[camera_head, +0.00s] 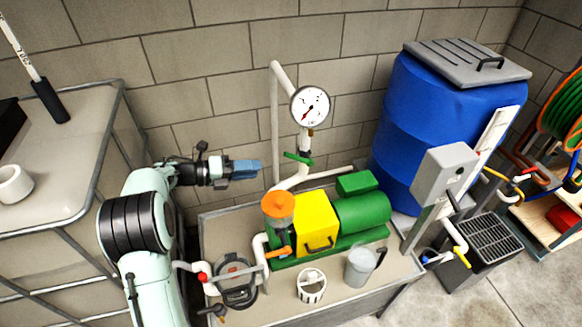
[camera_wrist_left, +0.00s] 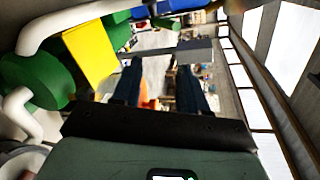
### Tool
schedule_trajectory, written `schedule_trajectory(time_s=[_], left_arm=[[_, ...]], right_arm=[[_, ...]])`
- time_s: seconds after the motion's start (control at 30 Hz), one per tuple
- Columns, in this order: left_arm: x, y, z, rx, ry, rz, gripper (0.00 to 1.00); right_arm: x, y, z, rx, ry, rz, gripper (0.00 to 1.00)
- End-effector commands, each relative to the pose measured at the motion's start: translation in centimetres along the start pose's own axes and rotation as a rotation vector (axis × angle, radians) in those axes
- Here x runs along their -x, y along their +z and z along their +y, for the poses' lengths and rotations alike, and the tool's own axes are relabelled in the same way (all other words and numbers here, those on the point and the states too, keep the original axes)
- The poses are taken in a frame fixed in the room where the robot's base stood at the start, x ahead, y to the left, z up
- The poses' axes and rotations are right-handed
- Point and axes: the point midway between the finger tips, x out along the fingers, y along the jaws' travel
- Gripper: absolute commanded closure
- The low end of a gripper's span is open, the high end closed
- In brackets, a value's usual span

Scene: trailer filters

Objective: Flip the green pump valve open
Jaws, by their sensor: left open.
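The green pump valve (camera_head: 299,158) is a small green lever on the white vertical pipe, just below the round pressure gauge (camera_head: 310,105). It lies nearly level, tilted slightly down to the right. My left gripper (camera_head: 246,168) is to the left of the valve at about its height in the head view, apart from it, with its blue-grey fingers pointing right. In the left wrist view its two dark fingers (camera_wrist_left: 160,85) are spread with nothing held between them. I cannot make out the valve lever for certain in the wrist view. My right gripper is not in view.
Below the valve, the green and yellow pump (camera_head: 316,228) stands on a grey bench with an orange-topped filter (camera_head: 278,208), a white basket (camera_head: 311,286) and a clear jug (camera_head: 359,268). A blue barrel (camera_head: 430,120) stands right; a caged tank (camera_head: 60,180) stands left.

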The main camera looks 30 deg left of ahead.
Motion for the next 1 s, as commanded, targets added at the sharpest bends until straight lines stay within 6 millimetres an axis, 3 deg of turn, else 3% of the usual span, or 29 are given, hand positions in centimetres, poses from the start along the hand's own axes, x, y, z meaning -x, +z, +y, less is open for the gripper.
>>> schedule_trajectory(time_s=[0.03, 0.2, 0.4, 0.67, 1.0], left_arm=[[0.1, -0.4, 0.9, -0.122, -0.02, -0.021, 0.57], [0.6, -0.3, 1.6, -0.553, -0.071, -0.118, 0.57], [1.1, -0.1, 2.0, -0.893, -0.078, -0.211, 0.57], [0.2, 0.3, 1.6, -0.997, -0.077, -0.24, 0.57], [-6.4, 1.4, 0.3, -0.995, -0.079, -0.238, 0.57]], right_arm=[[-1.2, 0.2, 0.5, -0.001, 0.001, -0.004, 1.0], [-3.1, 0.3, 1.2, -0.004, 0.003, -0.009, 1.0], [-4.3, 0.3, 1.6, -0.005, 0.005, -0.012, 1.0], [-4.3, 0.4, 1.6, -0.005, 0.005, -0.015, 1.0], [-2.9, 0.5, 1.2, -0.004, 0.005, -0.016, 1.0]])
